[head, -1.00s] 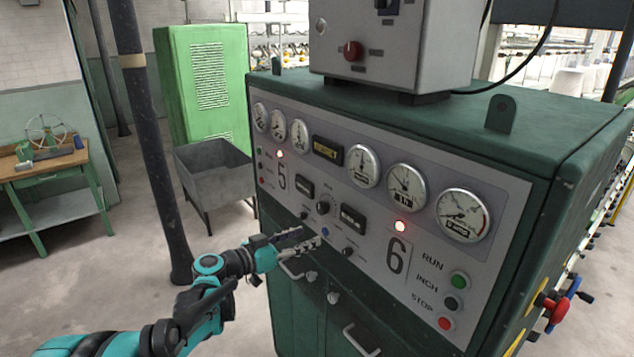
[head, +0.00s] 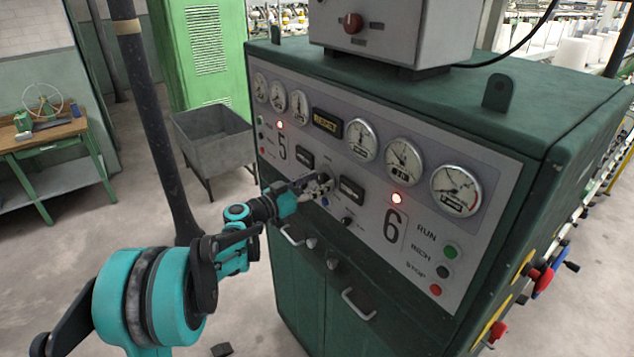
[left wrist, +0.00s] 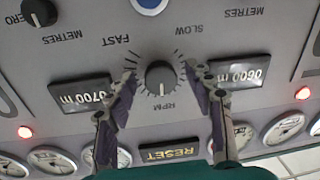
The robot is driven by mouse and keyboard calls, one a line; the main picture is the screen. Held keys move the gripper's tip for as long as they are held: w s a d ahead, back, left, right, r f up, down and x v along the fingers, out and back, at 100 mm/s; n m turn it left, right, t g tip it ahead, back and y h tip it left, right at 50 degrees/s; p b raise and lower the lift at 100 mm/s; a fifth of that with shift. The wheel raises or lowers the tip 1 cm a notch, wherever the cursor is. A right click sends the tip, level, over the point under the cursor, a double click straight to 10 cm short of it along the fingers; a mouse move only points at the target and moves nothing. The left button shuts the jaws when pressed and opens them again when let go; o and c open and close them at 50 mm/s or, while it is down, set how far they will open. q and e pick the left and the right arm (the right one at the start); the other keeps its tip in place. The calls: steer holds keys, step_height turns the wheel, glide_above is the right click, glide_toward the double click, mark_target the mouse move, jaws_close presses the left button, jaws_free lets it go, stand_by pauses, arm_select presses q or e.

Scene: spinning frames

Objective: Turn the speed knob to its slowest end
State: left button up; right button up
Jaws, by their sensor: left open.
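The speed knob (left wrist: 160,76) is a dark round knob on the grey control panel, with a ring of tick marks. In the left wrist view it appears upside down, with RPM below it, FAST at its upper left and SLOW at its upper right. My left gripper (head: 318,187) is open in front of the panel. In the left wrist view its two fingers stand on either side of the knob, with a gap at each side. In the head view the gripper largely covers the knob. My right gripper is not in view.
Two metre counters (left wrist: 240,73) and (left wrist: 80,98) flank the knob. A smaller black knob (head: 347,221) sits at lower right. Cabinet handles (head: 358,305) protrude below. A dark column (head: 160,130) stands left of my arm.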

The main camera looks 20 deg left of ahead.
arm_select(q)
steer(key=c, duration=1.2)
steer(key=shift+o, duration=0.2)
